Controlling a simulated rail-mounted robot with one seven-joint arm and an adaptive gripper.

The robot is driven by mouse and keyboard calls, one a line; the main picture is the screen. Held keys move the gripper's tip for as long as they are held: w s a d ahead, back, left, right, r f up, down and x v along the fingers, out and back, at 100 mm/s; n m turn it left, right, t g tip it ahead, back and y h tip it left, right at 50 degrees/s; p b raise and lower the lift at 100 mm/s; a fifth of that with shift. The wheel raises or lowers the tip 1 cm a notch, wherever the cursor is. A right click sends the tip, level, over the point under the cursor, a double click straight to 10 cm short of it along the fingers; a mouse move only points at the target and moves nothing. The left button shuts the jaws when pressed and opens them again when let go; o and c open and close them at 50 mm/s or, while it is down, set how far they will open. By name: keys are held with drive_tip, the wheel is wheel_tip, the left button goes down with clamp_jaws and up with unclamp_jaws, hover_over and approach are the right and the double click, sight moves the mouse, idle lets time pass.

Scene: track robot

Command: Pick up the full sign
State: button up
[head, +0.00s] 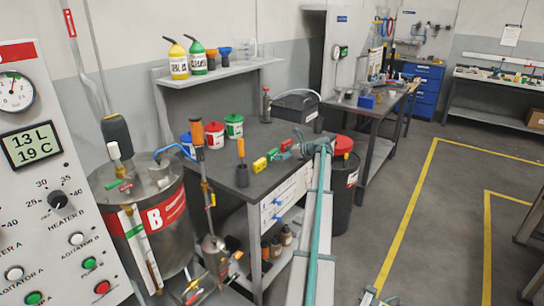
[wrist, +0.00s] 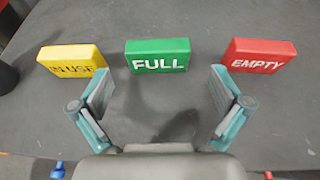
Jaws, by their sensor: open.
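The full sign is a green block (wrist: 158,55) with white letters reading FULL, lying on the dark grey table in the wrist view. My gripper (wrist: 160,95) is open and empty, and the full sign lies just beyond its fingertips, roughly centred between them and apart from both. In the head view the green sign (head: 273,154) is small, between a yellow sign and a red one. My gripper (head: 312,147) is above the table there, close to the red sign; its fingers are hard to make out.
A yellow IN USE sign (wrist: 73,60) lies left of the full sign and a red EMPTY sign (wrist: 261,56) lies right, with gaps between. In the head view an orange-handled tool (head: 241,150) stands in a dark holder left of the signs. Lidded pots (head: 215,136) stand behind.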

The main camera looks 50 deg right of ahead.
sight(273, 154)
drive_tip(key=shift+p+x, duration=0.6)
drive_tip(key=shift+x, duration=2.2)
drive_tip(key=shift+a, duration=0.1)
drive_tip(key=c, duration=1)
drive_tip(key=shift+r, duration=0.1)
